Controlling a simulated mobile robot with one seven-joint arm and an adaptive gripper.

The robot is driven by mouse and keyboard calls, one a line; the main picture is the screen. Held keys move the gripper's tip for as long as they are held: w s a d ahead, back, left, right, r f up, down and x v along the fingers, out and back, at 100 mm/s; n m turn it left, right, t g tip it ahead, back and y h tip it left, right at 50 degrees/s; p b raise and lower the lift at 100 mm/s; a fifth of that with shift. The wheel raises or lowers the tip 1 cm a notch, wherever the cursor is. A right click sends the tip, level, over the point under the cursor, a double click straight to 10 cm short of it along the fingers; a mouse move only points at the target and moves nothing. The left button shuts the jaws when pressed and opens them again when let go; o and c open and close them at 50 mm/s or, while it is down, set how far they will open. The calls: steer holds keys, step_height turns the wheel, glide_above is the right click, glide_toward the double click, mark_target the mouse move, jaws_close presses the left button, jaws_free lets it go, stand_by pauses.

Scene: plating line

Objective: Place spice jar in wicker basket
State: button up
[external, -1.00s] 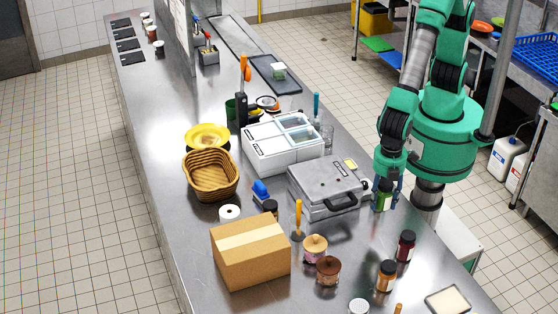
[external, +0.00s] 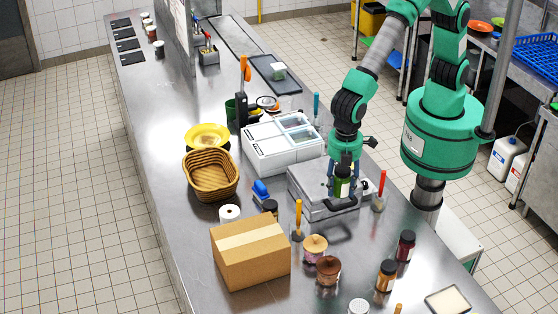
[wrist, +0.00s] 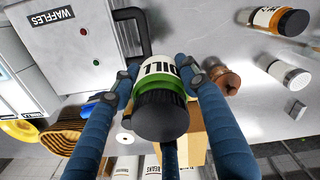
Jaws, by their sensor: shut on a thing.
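My gripper (external: 343,180) is shut on a green spice jar with a black lid (external: 343,186), held upright in front of and above the grey waffle maker. In the wrist view the jar (wrist: 160,85) sits between my two blue fingers (wrist: 163,80), its label reading DILL. The wicker basket (external: 211,174) stands on the steel counter to the left of my gripper, beyond the waffle maker. It looks empty. In the wrist view part of the basket (wrist: 62,140) shows at lower left.
A cardboard box (external: 250,255) stands in front of the basket. A yellow bowl (external: 207,136) is behind it. Bare counter (external: 165,150) lies left of the basket.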

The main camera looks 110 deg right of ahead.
steer(key=w+d+p, duration=0.1)
steer(key=w+d, duration=0.9)
steer(key=w, duration=0.2)
steer(key=m+p, duration=0.2)
steer(key=p, duration=0.1)
glide_above(219, 180)
step_height(219, 180, down, 6)
steer(key=shift+f+m, duration=0.15)
steer(key=shift+m, duration=0.15)
steer(key=shift+f+p, duration=0.4)
steer(key=shift+f, duration=2.7)
steer(key=shift+f, duration=1.85)
